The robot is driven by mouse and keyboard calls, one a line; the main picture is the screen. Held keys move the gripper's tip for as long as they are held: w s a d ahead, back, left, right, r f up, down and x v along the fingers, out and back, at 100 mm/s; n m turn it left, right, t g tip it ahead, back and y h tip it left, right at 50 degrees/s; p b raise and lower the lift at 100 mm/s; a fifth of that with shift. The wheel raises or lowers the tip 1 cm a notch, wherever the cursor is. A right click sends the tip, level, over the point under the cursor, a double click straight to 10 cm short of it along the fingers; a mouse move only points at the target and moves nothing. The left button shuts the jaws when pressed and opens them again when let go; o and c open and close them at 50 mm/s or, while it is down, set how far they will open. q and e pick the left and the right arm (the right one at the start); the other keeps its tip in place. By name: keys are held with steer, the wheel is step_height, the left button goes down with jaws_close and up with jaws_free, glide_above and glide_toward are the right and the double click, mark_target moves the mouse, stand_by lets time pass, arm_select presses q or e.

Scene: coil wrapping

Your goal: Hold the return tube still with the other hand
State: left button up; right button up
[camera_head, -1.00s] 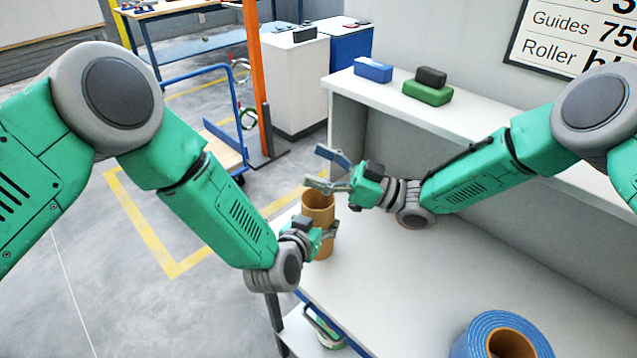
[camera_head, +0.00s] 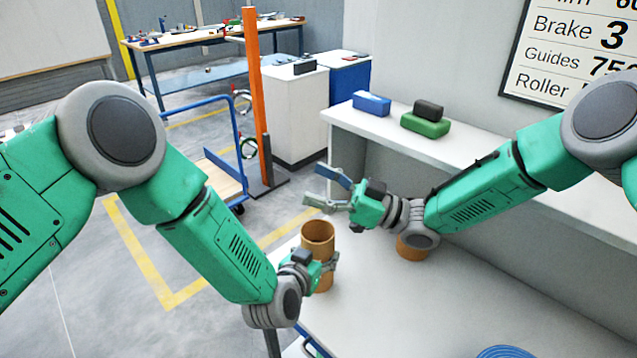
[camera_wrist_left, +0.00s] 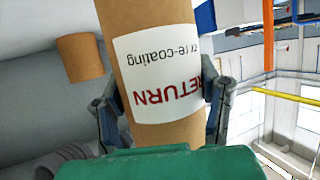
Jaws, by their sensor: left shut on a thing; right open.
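The return tube (camera_head: 318,237) is a brown cardboard tube standing upright near the left end of the bench. In the left wrist view the tube (camera_wrist_left: 140,18) carries a white label (camera_wrist_left: 168,75) with red "RETURN" lettering. My left gripper (camera_head: 326,266) is shut on the tube, with a finger on each side of it in the left wrist view (camera_wrist_left: 162,110). My right gripper (camera_head: 322,187) is open and empty, above the tube's top and apart from it.
A second brown tube (camera_head: 411,248) stands on the bench behind my right wrist, partly hidden. It may be the brown one (camera_wrist_left: 80,57) in the left wrist view. A blue roll (camera_head: 505,352) shows at the bottom edge. The shelf (camera_head: 465,150) holds blue, green and dark blocks. The bench middle is clear.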

arm_select(q)
steer(key=o, duration=1.3)
steer(key=shift+c, duration=0.2)
